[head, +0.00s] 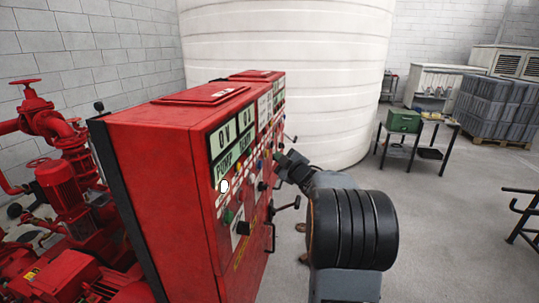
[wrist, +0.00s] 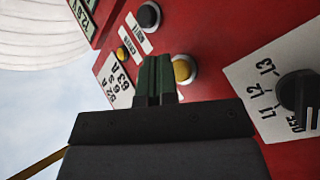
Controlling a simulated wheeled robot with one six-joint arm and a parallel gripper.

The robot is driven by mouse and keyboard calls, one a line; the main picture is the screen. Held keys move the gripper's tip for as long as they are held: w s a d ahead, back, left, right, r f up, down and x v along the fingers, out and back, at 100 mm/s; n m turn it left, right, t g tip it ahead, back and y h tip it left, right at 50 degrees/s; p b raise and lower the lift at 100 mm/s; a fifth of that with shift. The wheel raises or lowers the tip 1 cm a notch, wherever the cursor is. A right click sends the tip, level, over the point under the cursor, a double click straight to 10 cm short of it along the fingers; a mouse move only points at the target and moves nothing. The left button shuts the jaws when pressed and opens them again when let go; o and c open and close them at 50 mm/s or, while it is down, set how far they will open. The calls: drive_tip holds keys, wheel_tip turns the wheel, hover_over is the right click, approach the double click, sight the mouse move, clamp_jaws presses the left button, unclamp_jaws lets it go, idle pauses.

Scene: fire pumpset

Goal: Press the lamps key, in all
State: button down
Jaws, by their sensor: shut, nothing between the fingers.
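The red control cabinet (head: 160,150) carries several keys, switches and labels on its right-hand face. My gripper (head: 281,157) is at that face, and its fingers are hard to make out there. In the wrist view my gripper (wrist: 156,60) has its dark green fingers shut and empty. Its tips point at the red panel (wrist: 215,35), just left of a large yellow key (wrist: 182,68) with a pale ring. The fingers overlap that key's left edge in the picture; I cannot tell whether they touch it. I cannot read which key is the lamps key.
A black key (wrist: 148,16) and a small yellow key (wrist: 122,53) sit beside white labels. A black rotary switch (wrist: 298,92) is at the right. Handles (head: 271,238) stick out from the cabinet. A white tank (head: 290,70) stands behind; a green box (head: 404,120) is on a table.

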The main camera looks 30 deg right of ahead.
drive_tip(key=shift+a, duration=0.1)
drive_tip(key=shift+w+a+b, duration=0.25)
drive_tip(key=shift+w+b, duration=0.05)
drive_tip(key=shift+w+a, duration=0.3)
idle(0.9)
drive_tip(key=shift+s+d, duration=0.6)
idle(0.5)
drive_tip(key=shift+s+d, duration=1.75)
drive_tip(key=shift+d, duration=0.05)
